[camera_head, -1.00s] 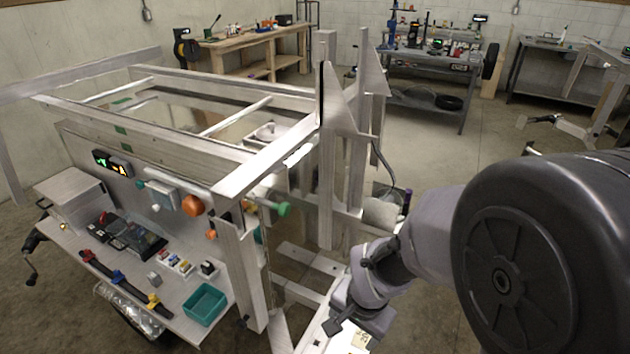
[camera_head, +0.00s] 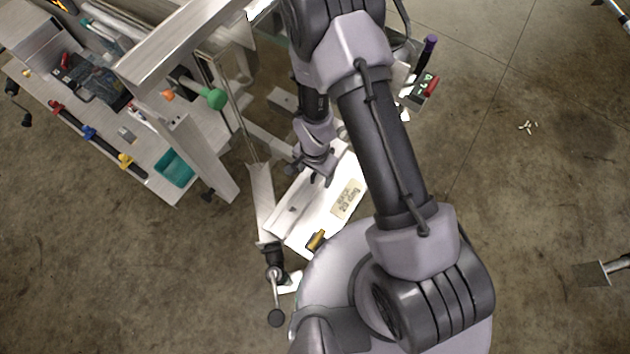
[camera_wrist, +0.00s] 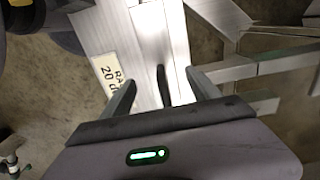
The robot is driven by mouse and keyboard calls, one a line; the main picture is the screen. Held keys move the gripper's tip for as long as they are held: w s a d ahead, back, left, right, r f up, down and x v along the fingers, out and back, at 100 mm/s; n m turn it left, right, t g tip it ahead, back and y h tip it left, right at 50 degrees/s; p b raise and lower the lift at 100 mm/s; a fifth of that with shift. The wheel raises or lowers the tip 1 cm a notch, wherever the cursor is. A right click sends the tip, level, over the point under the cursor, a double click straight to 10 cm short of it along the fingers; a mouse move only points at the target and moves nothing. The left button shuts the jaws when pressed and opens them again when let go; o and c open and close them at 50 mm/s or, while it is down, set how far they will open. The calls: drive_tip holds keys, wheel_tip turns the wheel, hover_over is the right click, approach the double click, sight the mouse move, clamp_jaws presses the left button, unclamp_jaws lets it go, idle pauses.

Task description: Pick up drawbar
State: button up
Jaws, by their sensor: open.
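My gripper (camera_head: 318,175) is open above a pale metal plate (camera_head: 325,222) with a label. In the wrist view its fingers (camera_wrist: 157,80) stand apart over bright metal (camera_wrist: 140,35). A long narrow metal strip (camera_wrist: 178,40) runs beside the labelled part, and a small dark upright shape shows between the fingers. I cannot tell for sure which metal piece is the drawbar, nor whether the fingers touch anything. A narrow metal bar (camera_head: 262,195) runs along the plate's left side. My own arm hides part of the plate in the head view.
A crank handle with a dark knob (camera_head: 275,318) stands below the plate. At left is a side shelf with a teal bin (camera_head: 174,168), and a green knob (camera_head: 215,98). A device with a red end (camera_head: 424,88) is right of my arm.

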sight(315, 180)
drive_tip(key=f+b, duration=0.1)
drive_tip(key=f, duration=0.1)
drive_tip(key=f+b, duration=0.1)
drive_tip(key=f, duration=0.1)
drive_tip(key=f+b, duration=0.1)
drive_tip(key=b, duration=0.1)
drive_tip(key=shift+w+f, duration=0.25)
drive_tip(key=shift+f, duration=0.15)
drive_tip(key=shift+r, duration=0.2)
drive_tip(key=shift+c, duration=0.9)
clamp_jaws()
